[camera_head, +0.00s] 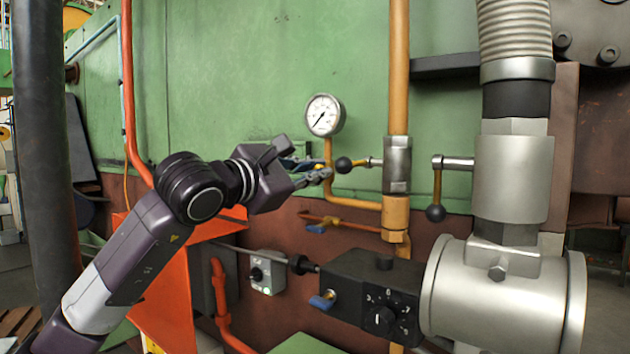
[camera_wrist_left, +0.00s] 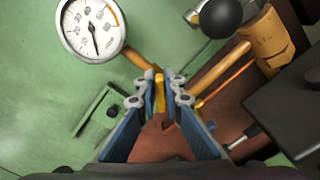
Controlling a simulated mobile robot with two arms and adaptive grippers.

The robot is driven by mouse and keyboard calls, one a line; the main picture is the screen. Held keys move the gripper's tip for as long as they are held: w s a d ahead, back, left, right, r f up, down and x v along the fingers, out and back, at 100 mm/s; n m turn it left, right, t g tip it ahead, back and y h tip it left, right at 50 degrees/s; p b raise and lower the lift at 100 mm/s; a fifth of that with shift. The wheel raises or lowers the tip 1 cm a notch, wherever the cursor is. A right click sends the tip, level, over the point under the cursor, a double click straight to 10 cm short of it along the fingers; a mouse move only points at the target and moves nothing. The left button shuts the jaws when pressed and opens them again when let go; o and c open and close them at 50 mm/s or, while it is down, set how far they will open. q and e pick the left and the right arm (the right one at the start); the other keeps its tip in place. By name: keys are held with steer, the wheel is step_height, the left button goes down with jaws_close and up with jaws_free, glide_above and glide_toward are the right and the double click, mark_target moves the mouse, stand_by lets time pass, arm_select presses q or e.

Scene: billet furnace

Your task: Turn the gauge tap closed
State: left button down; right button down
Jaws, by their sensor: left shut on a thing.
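The round white pressure gauge (camera_head: 324,115) sits on a thin yellow pipe (camera_head: 352,201) against the green wall. It also shows in the left wrist view (camera_wrist_left: 93,27). My left gripper (camera_head: 328,174) reaches the pipe just below the gauge. In the left wrist view, its blue-padded fingers (camera_wrist_left: 160,93) are closed around a narrow yellow piece, the gauge tap (camera_wrist_left: 160,88). The fingers hide most of the tap, so I cannot tell its exact turn. My right gripper is not in view.
A black ball-ended lever (camera_head: 344,165) is close right of the gripper, by the thick yellow pipe (camera_head: 398,70). Another ball lever (camera_head: 436,212) hangs by the grey valve body (camera_head: 515,180). A blue-handled tap (camera_head: 318,228) and a black control box (camera_head: 370,290) are below.

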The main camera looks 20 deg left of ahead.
arm_select(q)
steer(key=m, duration=0.1)
steer(key=m+b, duration=0.1)
steer(key=m, duration=0.2)
steer(key=shift+d+f+m+b, duration=0.15)
steer(key=shift+f+m+b, duration=0.1)
steer(key=shift+m+b, duration=0.1)
steer(key=m, duration=0.2)
steer(key=shift+f+m+b, duration=0.15)
steer(key=shift+m+b, duration=0.15)
steer(key=shift+m, duration=0.65)
steer(key=shift+d+f, duration=0.1)
steer(key=c, duration=2)
jaws_free()
steer(key=shift+s, duration=0.1)
steer(key=shift+c, duration=0.2)
steer(key=v, duration=1.2)
